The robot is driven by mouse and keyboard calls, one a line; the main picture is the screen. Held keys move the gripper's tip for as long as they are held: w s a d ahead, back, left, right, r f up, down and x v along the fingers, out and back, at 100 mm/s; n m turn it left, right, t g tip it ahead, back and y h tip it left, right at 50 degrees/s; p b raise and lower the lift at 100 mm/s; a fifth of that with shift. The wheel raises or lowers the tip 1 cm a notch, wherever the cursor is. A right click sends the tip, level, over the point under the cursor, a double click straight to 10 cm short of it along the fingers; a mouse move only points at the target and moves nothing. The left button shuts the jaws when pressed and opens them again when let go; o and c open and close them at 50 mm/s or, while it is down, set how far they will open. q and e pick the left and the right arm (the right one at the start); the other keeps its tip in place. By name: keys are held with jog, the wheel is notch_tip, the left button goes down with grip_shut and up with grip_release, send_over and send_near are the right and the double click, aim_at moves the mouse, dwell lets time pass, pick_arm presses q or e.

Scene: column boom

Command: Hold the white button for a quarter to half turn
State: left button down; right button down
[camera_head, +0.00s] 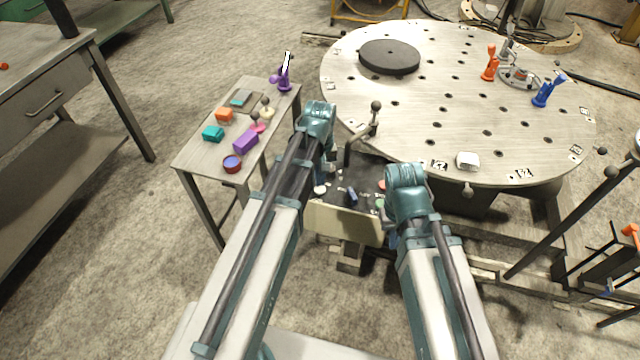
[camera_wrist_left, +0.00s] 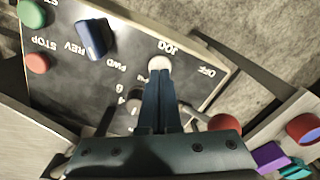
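The white button (camera_wrist_left: 160,63), labelled JOG, sits on a dark control panel (camera_wrist_left: 125,62). It also shows as a small white dot in the head view (camera_head: 320,189). My left gripper (camera_wrist_left: 160,76) has its fingers together with nothing between them. Its tips overlap the button's lower edge in the left wrist view; I cannot tell whether they touch it. In the head view the left gripper (camera_head: 328,170) is over the panel's left end. My right gripper (camera_head: 393,238) is beside the panel's right end, its fingers mostly hidden by its wrist.
The panel has a blue knob (camera_wrist_left: 91,38), a red STOP button (camera_wrist_left: 36,63) and a green button (camera_wrist_left: 31,14). A side table (camera_head: 190,158) with small coloured blocks is at the left.

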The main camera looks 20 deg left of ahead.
pick_arm(q)
notch_tip(320, 180, up, 7)
jog(key=p, duration=0.6)
jog(key=shift+f, duration=0.1)
jog(key=s+d+r+m+p, duration=0.2)
jog(key=s+d+m, duration=0.2)
jog(key=s, duration=0.3)
jog(key=s+d+r+m+y+p, duration=0.1)
jog(key=s+d+r+m+p, duration=0.2)
jog(key=s+d+m, duration=0.2)
jog(key=shift+s+d+r, duration=0.3)
jog(key=shift+s+d, duration=0.45)
jog(key=shift+s, duration=0.4)
dwell(1.0)
